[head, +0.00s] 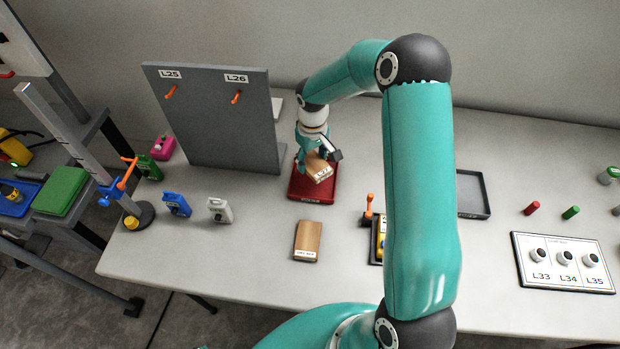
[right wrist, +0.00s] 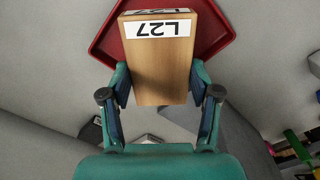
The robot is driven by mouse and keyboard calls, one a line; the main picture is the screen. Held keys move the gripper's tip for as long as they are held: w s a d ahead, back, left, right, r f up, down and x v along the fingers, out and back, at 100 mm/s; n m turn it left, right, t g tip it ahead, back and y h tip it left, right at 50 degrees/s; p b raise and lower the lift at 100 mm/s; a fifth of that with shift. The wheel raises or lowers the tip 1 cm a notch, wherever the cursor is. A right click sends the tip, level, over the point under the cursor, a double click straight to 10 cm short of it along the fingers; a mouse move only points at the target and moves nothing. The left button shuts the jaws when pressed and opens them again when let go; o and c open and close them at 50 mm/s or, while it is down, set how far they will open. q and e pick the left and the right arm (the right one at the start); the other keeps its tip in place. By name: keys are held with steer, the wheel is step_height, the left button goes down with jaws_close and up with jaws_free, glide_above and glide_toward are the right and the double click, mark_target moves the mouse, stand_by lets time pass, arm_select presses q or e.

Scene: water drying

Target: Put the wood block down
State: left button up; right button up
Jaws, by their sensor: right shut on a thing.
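The wood block with the label L27 (head: 319,171) is between the fingers of my right gripper (head: 318,158), which is shut on it. The block is over the red tray (head: 299,193), and I cannot tell whether it touches the tray. In the right wrist view the block (right wrist: 160,62) fills the space between the two fingers of the right gripper (right wrist: 161,80), with the red tray (right wrist: 222,35) behind it. My left gripper is not in view.
Another wooden block (head: 308,239) lies on the table in front of the tray. A grey panel with orange hooks (head: 215,130) stands at the left. A yellow device with an orange lever (head: 372,225) is at the right. The table between these is clear.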

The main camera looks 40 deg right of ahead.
mark_target(312, 171)
steer(key=shift+s+f+b, duration=0.1)
steer(key=shift+f+b, duration=1.2)
steer(key=shift+f, duration=1.35)
steer(key=shift+f, duration=0.1)
steer(key=o, duration=1.2)
step_height(312, 171, up, 12)
steer(key=p, duration=0.7)
